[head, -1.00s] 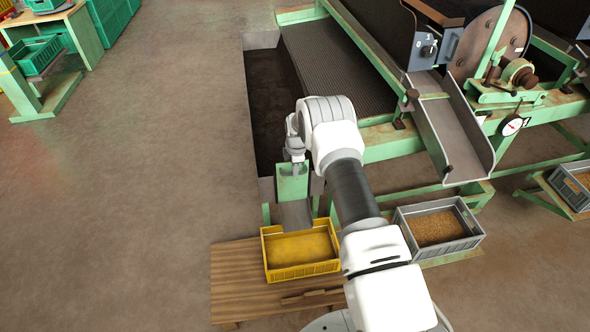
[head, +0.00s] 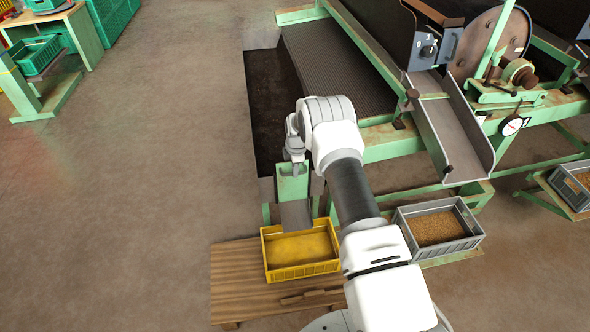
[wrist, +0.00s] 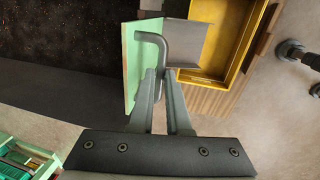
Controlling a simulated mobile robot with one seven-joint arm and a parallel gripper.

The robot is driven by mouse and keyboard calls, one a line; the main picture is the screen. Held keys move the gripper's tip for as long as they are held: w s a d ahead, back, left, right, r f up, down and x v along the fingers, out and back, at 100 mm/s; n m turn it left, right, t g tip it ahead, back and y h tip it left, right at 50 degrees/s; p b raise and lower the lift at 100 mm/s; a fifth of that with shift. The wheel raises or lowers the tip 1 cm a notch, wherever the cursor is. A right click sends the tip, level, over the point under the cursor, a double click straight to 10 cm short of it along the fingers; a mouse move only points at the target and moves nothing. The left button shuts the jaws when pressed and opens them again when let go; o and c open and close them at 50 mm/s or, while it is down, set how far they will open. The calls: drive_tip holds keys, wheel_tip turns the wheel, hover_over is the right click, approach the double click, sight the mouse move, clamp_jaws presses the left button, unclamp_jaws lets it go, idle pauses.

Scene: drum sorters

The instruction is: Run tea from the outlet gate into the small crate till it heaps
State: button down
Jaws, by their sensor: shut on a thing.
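My gripper (head: 295,160) is at the green outlet gate (head: 291,186), at the end of the dark trough. In the wrist view my gripper (wrist: 160,78) is shut on the grey bent handle (wrist: 152,38) beside the green gate plate (wrist: 141,62). A grey spout (head: 296,214) slopes from the gate to the yellow small crate (head: 304,271), which stands below it. The crate's floor looks yellow, and I see no heap of tea in it. In the wrist view only part of the crate (wrist: 250,46) shows. Whether tea is running cannot be told.
The crate stands on a low wooden platform (head: 234,280). A grey crate (head: 453,253) with brown grains stands to the right, below the drum machine's metal chute (head: 446,125). A green table (head: 88,40) with green crates is at the far left. The floor between is clear.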

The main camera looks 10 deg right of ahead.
drive_tip(key=shift+s, duration=0.1)
wheel_tip(320, 180, up, 4)
drive_tip(key=shift+r+p, duration=0.1)
drive_tip(key=shift+p, duration=0.5)
drive_tip(key=shift+f, duration=0.2)
drive_tip(key=c, duration=0.9)
unclamp_jaws()
drive_tip(key=s+r+p, duration=0.1)
drive_tip(key=r, duration=0.4)
drive_tip(key=s+r+p, duration=0.1)
drive_tip(key=r, duration=0.5)
drive_tip(key=s+r+p, duration=0.1)
drive_tip(key=r+p, duration=0.1)
drive_tip(key=r, duration=0.4)
